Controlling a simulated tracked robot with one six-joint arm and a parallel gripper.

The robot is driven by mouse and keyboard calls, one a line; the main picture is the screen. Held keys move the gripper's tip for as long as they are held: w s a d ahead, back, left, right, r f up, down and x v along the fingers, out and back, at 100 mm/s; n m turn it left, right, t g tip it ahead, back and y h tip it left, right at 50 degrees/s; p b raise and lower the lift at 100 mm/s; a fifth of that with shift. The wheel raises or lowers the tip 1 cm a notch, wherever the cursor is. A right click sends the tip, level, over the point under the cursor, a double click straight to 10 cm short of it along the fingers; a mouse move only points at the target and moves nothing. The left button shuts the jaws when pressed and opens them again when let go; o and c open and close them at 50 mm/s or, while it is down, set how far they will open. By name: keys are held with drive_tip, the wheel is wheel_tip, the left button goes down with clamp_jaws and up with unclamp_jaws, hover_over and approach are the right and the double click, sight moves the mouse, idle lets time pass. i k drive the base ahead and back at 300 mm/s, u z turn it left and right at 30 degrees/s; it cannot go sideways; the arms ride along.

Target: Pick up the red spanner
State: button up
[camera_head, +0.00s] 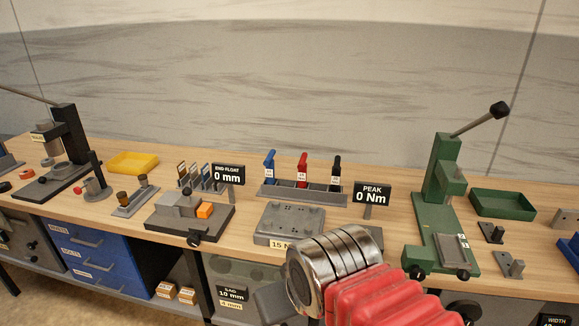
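The red spanner (302,168) stands upright in a grey rack (318,196) near the back of the wooden bench, in the middle of the view. It is between a blue spanner (269,167) on its left and a black one (336,173) on its right. Its lower end is hidden in the rack. My arm, with silver rings and a red ribbed sleeve, fills the bottom centre, in front of the bench. A dark grey part of my gripper (271,302) shows at the lower left of the rings, well apart from the spanner. Its fingertips cannot be made out.
A grey plate fixture (290,225) lies in front of the rack. A "PEAK 0 Nm" sign (373,195) stands to its right and an "END FLOAT" sign (228,174) to its left. A green press (440,210) with a lever rises further right. A yellow tray (133,163) is at left.

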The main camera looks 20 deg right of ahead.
sight(302, 166)
drive_tip(key=i, duration=1.4)
drive_tip(key=z, duration=0.1)
